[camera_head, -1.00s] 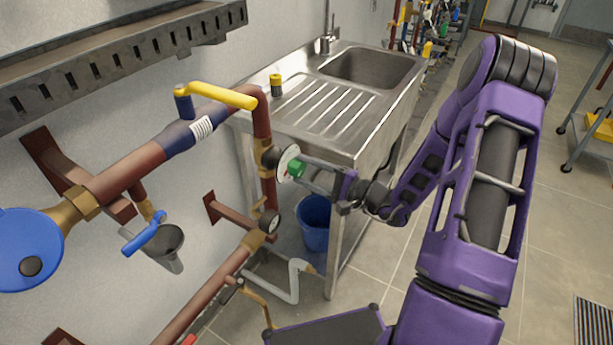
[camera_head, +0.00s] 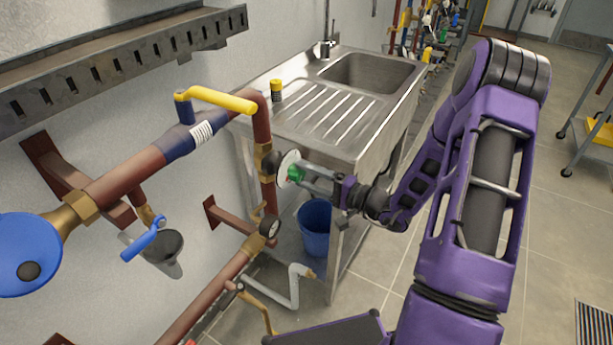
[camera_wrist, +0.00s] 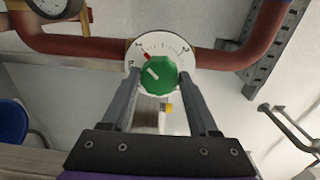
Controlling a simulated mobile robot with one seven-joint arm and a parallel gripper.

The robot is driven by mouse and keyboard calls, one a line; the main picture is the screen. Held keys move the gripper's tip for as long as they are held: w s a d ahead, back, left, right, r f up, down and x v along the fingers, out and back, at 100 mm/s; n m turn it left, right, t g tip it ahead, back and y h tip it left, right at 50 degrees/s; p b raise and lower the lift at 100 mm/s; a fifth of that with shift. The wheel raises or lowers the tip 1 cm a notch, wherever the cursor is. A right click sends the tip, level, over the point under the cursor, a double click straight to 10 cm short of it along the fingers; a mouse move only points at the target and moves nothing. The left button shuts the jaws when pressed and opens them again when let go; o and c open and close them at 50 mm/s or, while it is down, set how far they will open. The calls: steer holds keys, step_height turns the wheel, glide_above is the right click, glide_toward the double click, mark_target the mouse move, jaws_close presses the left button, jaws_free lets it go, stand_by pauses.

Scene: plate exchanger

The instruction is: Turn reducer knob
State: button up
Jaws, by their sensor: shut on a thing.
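The reducer knob is a green knob (camera_head: 295,173) with a white round dial (camera_head: 286,165) behind it, on the brown vertical pipe in front of the sink. In the wrist view the green knob (camera_wrist: 158,75) shows a white pointer line tilted to the upper left, near a red mark on the numbered dial (camera_wrist: 172,46). My gripper (camera_head: 308,176) reaches the knob from the right, its fingers shut on the knob's two sides. In the wrist view my gripper (camera_wrist: 160,92) has one finger at each side of the knob.
A yellow-handled valve (camera_head: 222,98) sits on the pipe to the left. A steel sink (camera_head: 350,90) stands behind the knob, with a blue bucket (camera_head: 314,228) beneath.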

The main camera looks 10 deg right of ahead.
steer(key=o, duration=1.4)
steer(key=v, duration=1.7)
steer(key=shift+s+d+r, duration=0.1)
steer(key=shift+s+d, duration=0.05)
steer(key=shift+s, duration=0.05)
